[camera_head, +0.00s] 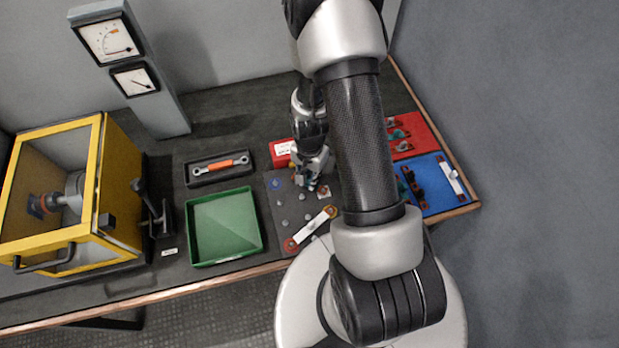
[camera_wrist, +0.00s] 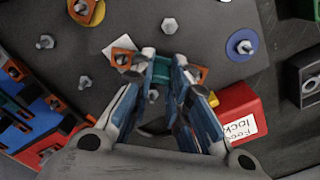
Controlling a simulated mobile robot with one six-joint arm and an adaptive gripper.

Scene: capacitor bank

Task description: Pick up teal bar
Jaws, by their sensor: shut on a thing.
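The teal bar (camera_wrist: 161,71) shows between my fingertips in the wrist view, with orange ends sticking out on both sides. My gripper (camera_wrist: 164,66) is shut on its middle. In the head view my gripper (camera_head: 313,181) is low over the dark grey stud plate (camera_head: 292,215), near its back edge. The bar is mostly hidden there by the fingers. One orange end lies over or near a white patch on the plate. I cannot tell whether the bar touches the plate.
A white bar (camera_head: 312,228) with orange-red ends lies at the plate's front. A red labelled block (camera_wrist: 236,108) is close beside my fingers. A green tray (camera_head: 224,226) and wrench tray (camera_head: 218,169) stand left; red (camera_head: 425,140) and blue (camera_head: 436,207) bar trays stand right.

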